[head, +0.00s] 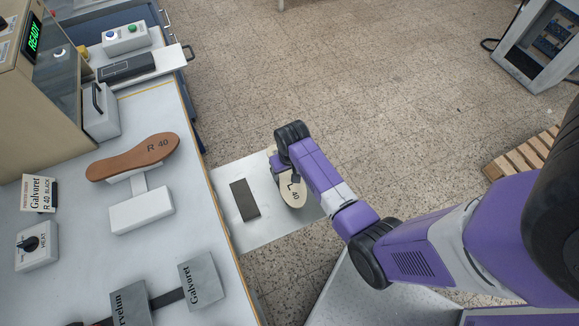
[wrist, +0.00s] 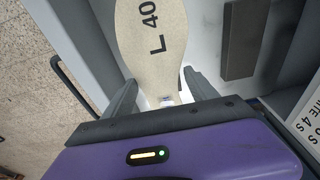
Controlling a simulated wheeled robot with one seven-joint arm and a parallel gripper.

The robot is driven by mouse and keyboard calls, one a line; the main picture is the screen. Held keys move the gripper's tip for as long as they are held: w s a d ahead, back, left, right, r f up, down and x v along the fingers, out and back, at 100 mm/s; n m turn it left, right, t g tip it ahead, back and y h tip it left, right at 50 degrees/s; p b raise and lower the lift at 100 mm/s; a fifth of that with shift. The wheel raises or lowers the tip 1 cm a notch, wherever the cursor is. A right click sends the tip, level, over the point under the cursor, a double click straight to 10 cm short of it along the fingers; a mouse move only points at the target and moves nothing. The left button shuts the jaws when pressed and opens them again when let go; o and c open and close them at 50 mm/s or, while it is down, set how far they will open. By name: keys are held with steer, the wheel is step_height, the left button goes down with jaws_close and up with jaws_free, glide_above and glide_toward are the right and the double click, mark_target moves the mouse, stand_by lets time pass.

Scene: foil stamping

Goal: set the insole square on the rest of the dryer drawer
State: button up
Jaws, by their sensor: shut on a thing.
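The cream insole marked L 40 (head: 292,192) is in my gripper, and it fills the top middle of the wrist view (wrist: 150,55). My gripper (wrist: 162,92) is shut on one end of it, with a finger at each side. In the head view, the arm's wrist covers part of the insole. The pale dryer drawer (head: 228,178) lies open below and around it. A dark rectangular block, seemingly the rest (head: 244,199), is in the drawer left of the insole. In the wrist view the block (wrist: 244,38) is to the insole's right. The insole is apart from it; its height is unclear.
The workbench (head: 180,240) borders the drawer on the left. It holds a brown R 40 insole (head: 133,157) on a white stand, a heat control box (head: 36,246) and Galvoret plates (head: 200,282). A wooden pallet (head: 525,152) lies right. Open floor is beyond the drawer.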

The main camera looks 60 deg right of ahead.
mark_target(287, 174)
steer(key=shift+w+d+f+b, duration=0.1)
steer(key=shift+w+f+b, duration=0.05)
steer(key=shift+f+b, duration=1.6)
steer(key=shift+f+p, duration=0.3)
steer(key=shift+f, duration=0.3)
stand_by(2.4)
steer(key=o, duration=1.6)
steer(key=r, duration=0.5)
steer(key=s+r, duration=0.1)
steer(key=r, duration=0.1)
steer(key=shift+a+r+p, duration=0.3)
steer(key=shift+a+r, duration=0.05)
